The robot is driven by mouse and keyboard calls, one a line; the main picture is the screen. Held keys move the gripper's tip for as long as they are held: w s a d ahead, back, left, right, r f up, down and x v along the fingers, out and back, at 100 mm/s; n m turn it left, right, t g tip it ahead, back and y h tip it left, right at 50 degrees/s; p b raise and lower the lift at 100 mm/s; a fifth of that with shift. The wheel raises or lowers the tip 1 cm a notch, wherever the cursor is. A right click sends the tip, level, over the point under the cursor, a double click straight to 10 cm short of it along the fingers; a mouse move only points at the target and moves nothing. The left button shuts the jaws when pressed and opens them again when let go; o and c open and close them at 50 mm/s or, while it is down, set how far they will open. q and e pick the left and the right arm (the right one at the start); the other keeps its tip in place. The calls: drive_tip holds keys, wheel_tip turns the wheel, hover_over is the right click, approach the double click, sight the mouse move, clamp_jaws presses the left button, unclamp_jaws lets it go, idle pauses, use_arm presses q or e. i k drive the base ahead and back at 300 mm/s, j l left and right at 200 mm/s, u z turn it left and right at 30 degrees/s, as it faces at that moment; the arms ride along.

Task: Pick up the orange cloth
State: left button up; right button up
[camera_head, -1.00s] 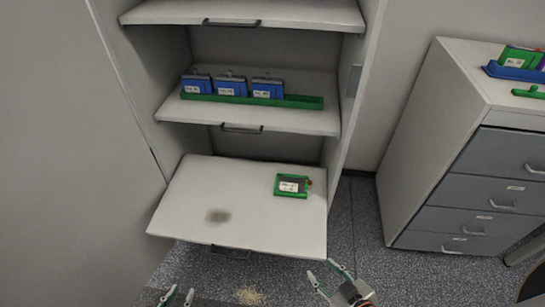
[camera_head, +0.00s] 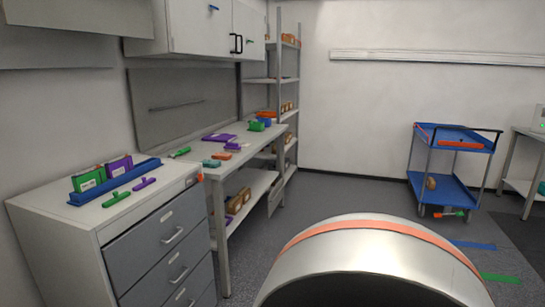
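A small flat orange piece (camera_head: 222,156) lies on the workbench top, beside a teal flat piece (camera_head: 211,163). It looks like a folded cloth, but it is too small to be sure. Neither of my grippers shows in the head view.
The workbench (camera_head: 262,139) also holds purple, green and blue items. The grey drawer cabinet (camera_head: 150,262) in front of it carries a blue rack (camera_head: 117,183). A blue cart (camera_head: 447,190) with an orange-red item (camera_head: 460,144) stands at the right.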

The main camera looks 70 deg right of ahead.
sight(218, 156)
drive_tip(key=z, duration=1.9)
drive_tip(key=u, duration=2.4)
drive_tip(key=z, duration=2.4)
drive_tip(key=i+l+z, duration=0.2)
drive_tip(key=i, duration=0.1)
